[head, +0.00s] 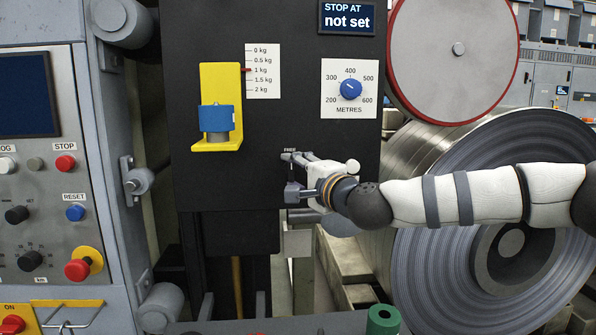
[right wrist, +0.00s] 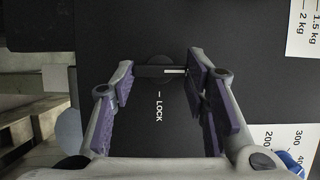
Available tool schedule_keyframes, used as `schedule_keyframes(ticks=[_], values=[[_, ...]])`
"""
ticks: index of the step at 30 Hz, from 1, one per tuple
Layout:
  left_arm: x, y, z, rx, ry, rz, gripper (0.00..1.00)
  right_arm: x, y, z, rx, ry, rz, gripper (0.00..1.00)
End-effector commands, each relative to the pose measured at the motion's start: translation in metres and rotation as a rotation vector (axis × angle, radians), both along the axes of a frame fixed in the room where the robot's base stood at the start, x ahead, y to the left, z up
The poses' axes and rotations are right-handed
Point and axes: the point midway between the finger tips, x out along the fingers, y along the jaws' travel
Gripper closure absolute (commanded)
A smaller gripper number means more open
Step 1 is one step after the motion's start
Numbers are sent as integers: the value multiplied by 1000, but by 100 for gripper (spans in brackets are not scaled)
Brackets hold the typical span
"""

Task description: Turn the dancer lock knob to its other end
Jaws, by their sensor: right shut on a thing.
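The dancer lock knob (right wrist: 152,72) is a dark knob with a white pointer line, on the black panel (right wrist: 200,25). In the right wrist view it sits between the fingertips of my right gripper (right wrist: 160,75), which is shut on it. The pointer line points to the right of that view. The LOCK mark (right wrist: 158,107) lies below the knob there. In the head view my right gripper (head: 291,173) reaches the panel from the right and hides the knob, just under the FREE label (head: 289,150). My left gripper is not in view.
A yellow bracket with a blue-topped weight (head: 216,118) is on the panel, left of and above the gripper. The blue METRES dial (head: 350,89) is above right. A large steel coil (head: 480,245) stands behind my right arm. A button console (head: 35,180) is at left.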

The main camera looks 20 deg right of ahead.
Motion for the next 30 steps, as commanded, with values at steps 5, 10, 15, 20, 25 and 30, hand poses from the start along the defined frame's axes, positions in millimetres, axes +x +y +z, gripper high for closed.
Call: schedule_keyframes(ticks=[5, 10, 15, 20, 25, 30], values=[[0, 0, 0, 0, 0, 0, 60, 0, 1, 2, -5, -5, 1, 86], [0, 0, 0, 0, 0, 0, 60, 0, 1, 2, -4, -4, 1, 52], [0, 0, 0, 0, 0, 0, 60, 0, 0, 1, -3, -2, 0, 38], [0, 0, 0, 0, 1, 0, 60, 0, 0, 0, -2, -1, 0, 38], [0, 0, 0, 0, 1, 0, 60, -20, -3, 1, -1, -2, 0, 38], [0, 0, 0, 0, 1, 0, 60, -67, -8, 2, 2, -4, 0, 38]])
